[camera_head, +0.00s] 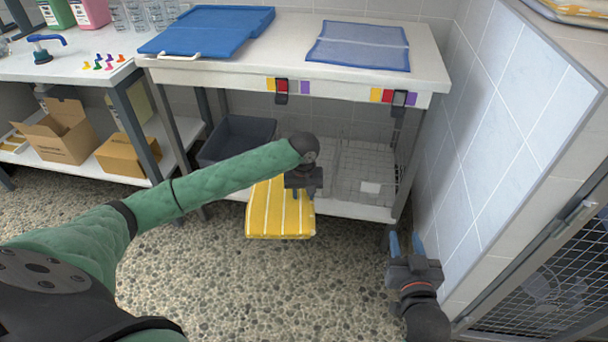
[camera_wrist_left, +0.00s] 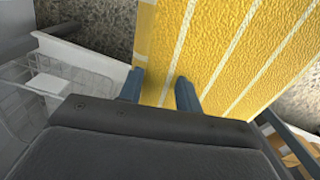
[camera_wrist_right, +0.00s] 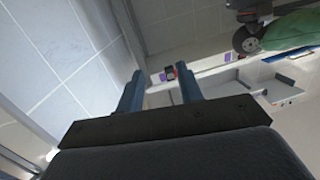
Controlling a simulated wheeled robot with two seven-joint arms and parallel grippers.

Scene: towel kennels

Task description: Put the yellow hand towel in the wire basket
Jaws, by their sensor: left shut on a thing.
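The yellow hand towel (camera_head: 280,215), with white stripes, hangs below my left gripper (camera_head: 304,192), in front of the lower shelf's front edge. In the left wrist view the towel (camera_wrist_left: 220,50) passes between and beyond the fingers of my left gripper (camera_wrist_left: 160,92), which is shut on it. The wire basket (camera_head: 382,165) stands on the lower shelf, to the right of the towel; its mesh also shows at the left of the left wrist view (camera_wrist_left: 38,98). My right gripper (camera_head: 405,246) is open and empty, low beside the tiled wall.
A dark grey bin (camera_head: 237,140) stands on the lower shelf left of the basket. The tabletop above (camera_head: 290,45) bears a blue tray and a blue mesh cloth. A tiled wall (camera_head: 520,130) bounds the right side. The speckled floor in front is clear.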

